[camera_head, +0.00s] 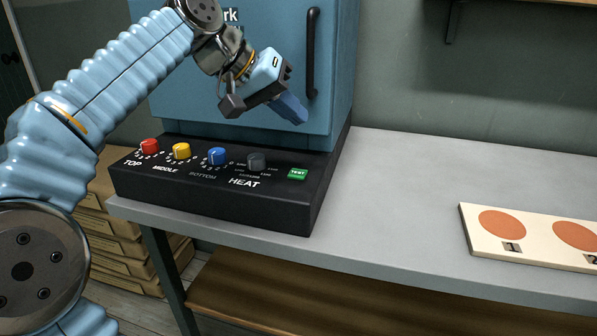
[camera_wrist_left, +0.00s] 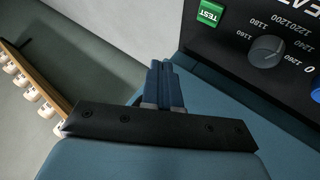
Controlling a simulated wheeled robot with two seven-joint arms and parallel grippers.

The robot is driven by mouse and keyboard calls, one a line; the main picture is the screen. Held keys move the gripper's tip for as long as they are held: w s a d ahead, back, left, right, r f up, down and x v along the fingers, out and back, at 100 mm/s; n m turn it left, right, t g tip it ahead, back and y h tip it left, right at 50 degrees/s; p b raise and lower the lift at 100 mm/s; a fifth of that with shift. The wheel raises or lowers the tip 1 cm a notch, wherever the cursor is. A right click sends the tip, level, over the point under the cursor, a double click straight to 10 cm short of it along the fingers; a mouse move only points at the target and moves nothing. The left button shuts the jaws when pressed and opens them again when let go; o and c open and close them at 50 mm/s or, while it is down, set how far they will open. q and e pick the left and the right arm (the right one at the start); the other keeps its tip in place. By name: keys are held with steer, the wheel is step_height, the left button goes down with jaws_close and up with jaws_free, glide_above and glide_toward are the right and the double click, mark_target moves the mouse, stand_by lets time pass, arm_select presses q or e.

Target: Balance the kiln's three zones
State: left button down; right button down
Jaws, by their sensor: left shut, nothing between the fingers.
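The blue kiln (camera_head: 342,75) stands on the bench with a black control panel (camera_head: 220,200) at its base. The panel has a red TOP knob (camera_head: 149,146), a yellow MIDDLE knob (camera_head: 181,151), a blue BOTTOM knob (camera_head: 217,156), a grey HEAT knob (camera_head: 257,161) and a green TEST button (camera_head: 297,174). My left gripper (camera_head: 296,110) is shut and empty, above the panel's right part in front of the kiln door. In the left wrist view its closed fingers (camera_wrist_left: 163,85) show, with the TEST button (camera_wrist_left: 211,13) and HEAT knob (camera_wrist_left: 268,50) beyond. My right gripper is not in view.
A cream board (camera_head: 540,252) with orange discs and number labels lies at the bench's right. The grey bench top (camera_head: 400,200) between it and the panel is clear. The kiln door has a black vertical handle (camera_head: 311,52). Stacked boxes (camera_head: 125,240) stand at lower left.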

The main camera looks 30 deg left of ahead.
arm_select(q)
steer(key=b, duration=0.3)
glide_above(292, 173)
step_height(292, 173, down, 6)
steer(key=shift+f, duration=0.2)
steer(key=shift+f+b, duration=0.35)
steer(key=shift+f, duration=0.35)
stand_by(1.2)
steer(key=shift+f+b, duration=0.35)
steer(key=shift+f+b, duration=0.3)
steer(key=shift+f, duration=0.1)
stand_by(0.5)
steer(key=shift+r, duration=0.1)
steer(key=shift+r+p, duration=0.7)
steer(key=shift+p, duration=0.05)
steer(key=shift+r, duration=0.1)
